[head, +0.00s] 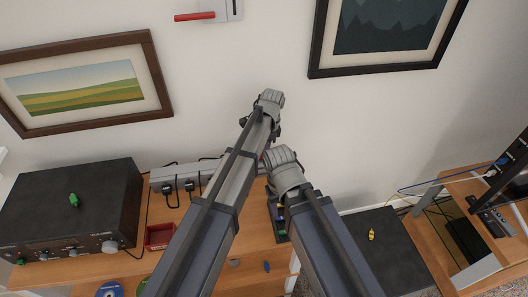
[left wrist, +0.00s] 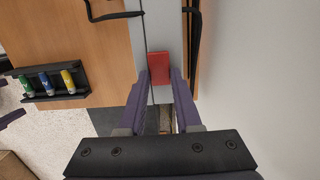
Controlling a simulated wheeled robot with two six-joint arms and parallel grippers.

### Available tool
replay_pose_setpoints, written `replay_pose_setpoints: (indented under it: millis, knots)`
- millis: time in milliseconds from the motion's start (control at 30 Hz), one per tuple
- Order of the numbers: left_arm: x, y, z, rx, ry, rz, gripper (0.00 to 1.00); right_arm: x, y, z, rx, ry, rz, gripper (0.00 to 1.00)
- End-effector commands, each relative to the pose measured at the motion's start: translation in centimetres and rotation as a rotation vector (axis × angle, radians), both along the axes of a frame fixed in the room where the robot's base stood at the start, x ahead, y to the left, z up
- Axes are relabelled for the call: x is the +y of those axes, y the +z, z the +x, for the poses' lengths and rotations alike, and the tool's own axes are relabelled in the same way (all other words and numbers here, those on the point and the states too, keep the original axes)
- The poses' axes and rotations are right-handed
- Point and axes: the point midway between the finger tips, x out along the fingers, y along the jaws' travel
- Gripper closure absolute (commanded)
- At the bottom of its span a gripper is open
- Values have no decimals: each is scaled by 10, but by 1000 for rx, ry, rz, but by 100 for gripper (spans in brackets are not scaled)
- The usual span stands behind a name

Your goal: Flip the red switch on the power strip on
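The power strip (head: 160,178) is a long light-grey bar at the wall on the back of the wooden desk, with black plugs in it. In the left wrist view the strip (left wrist: 163,20) runs up the picture, with the red switch (left wrist: 164,68) near its lower end. My left gripper (left wrist: 162,76) has its two purple fingers apart, one on each side of the switch. I cannot tell whether they touch it or which way the switch is tilted. In the head view my arms hide that end of the strip. My right wrist shows beside the left arm; its fingers are hidden.
A black amplifier (head: 70,205) and a small red tray (head: 159,236) stand on the desk at left. A black rack (left wrist: 50,82) holds green, blue and yellow pieces. Framed pictures and a wall lever (head: 195,16) are above. A black box (head: 385,245) stands at right.

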Motion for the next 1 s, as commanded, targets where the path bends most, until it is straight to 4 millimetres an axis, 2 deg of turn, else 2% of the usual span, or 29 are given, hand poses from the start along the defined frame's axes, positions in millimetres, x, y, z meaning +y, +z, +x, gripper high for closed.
replay_pose_setpoints:
  millis: [33, 267, 667, 1000]
  knots:
    - [0, 0, 0, 0, 1, 0, 62, 0, 0, 0, 0, 0, 0, 50]
    - [0, 0, 0, 0, 0, 0, 38, 0, 0, 0, 0, 0, 0, 50]
    - [0, 6, 0, 0, 0, 0, 38, 0, 6, 0, 0, 0, 0, 50]
    - [-4, 43, 1, 0, 0, 0, 38, 0, 43, 0, 0, 0, 0, 50]
